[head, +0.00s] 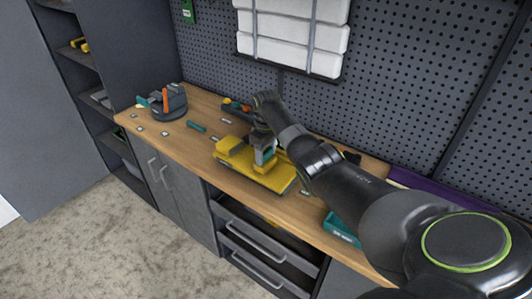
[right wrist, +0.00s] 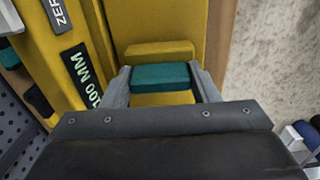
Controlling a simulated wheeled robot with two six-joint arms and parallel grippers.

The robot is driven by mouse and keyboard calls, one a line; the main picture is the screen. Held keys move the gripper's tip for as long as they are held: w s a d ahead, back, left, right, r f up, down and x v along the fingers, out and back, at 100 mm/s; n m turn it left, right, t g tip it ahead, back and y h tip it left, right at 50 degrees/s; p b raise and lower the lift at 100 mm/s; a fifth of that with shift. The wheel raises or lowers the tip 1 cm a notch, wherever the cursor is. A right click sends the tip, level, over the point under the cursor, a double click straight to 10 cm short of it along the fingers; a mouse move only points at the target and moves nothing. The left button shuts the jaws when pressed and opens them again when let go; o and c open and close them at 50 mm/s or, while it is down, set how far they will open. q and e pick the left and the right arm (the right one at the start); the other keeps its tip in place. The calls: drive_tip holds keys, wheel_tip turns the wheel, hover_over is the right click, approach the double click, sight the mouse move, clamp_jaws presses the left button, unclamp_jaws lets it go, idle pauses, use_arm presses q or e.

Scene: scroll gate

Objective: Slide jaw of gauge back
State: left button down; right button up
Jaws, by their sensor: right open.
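The yellow gauge (head: 277,180) lies on the wooden workbench, below my right gripper (head: 262,156). In the right wrist view the gauge body (right wrist: 70,30) fills the left and middle, with dark labels reading "100 MM" (right wrist: 84,78) and "ZER", the latter cut off by the frame edge. A teal block (right wrist: 160,76) sits against a yellow raised part of the gauge. The two grey fingers of my right gripper (right wrist: 162,84) are open, one on each side of the teal block; I cannot tell whether they touch it. My left gripper is not in view.
The workbench (head: 207,147) stands against a pegboard wall. A dark round holder (head: 168,108) with tools is at its far left, and several small pieces lie between. A teal box (head: 340,229) is near the right front. An open drawer (head: 262,246) juts out below.

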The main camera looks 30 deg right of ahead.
drive_tip(key=o, duration=1.3)
drive_tip(key=shift+s+d+f, duration=0.1)
drive_tip(key=shift+s+f, duration=0.05)
drive_tip(key=shift+s, duration=0.05)
drive_tip(key=shift+o, duration=0.4)
drive_tip(key=shift+r, duration=0.2)
wheel_tip(320, 180, up, 11)
drive_tip(key=b, duration=0.3)
wheel_tip(320, 180, up, 6)
drive_tip(key=p, duration=0.5)
hover_over(267, 152)
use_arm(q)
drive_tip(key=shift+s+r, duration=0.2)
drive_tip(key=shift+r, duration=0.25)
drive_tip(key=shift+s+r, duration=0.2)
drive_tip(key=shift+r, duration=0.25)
use_arm(e)
drive_tip(key=shift+r, duration=0.1)
